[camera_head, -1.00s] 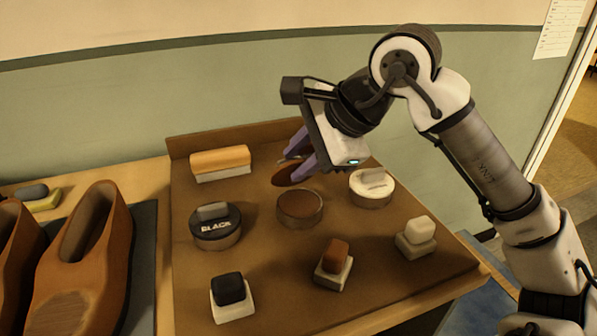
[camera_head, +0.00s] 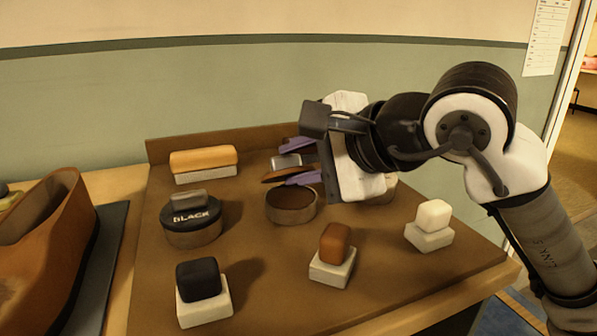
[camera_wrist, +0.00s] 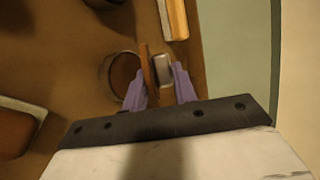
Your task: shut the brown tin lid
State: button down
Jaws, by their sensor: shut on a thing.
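The brown tin (camera_head: 291,205) stands open on the brown board, its dark inside showing. Its rim also shows in the wrist view (camera_wrist: 113,82). The brown lid (camera_head: 279,174), with a grey handle (camera_head: 288,161), is above and just behind the tin, apart from it. My gripper (camera_head: 296,161) has purple fingers and is shut on the lid. In the wrist view my gripper (camera_wrist: 159,82) has the lid (camera_wrist: 145,64) and its handle (camera_wrist: 162,69) between the fingertips, the lid seen nearly edge-on. The exact contact is hard to see.
A closed black tin (camera_head: 192,222) stands left of the brown tin. A brush (camera_head: 204,164) lies behind it. A pale tin (camera_head: 388,188) is mostly hidden behind my gripper.

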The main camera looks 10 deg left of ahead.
jog(key=shift+d, duration=0.1)
dwell(0.7)
jog(key=c, duration=1.3)
grip_release()
jog(key=shift+b, duration=0.3)
jog(key=shift+o, duration=0.2)
jog(key=p+v, duration=0.2)
jog(key=v, duration=1.1)
jog(key=shift+s+d, duration=0.35)
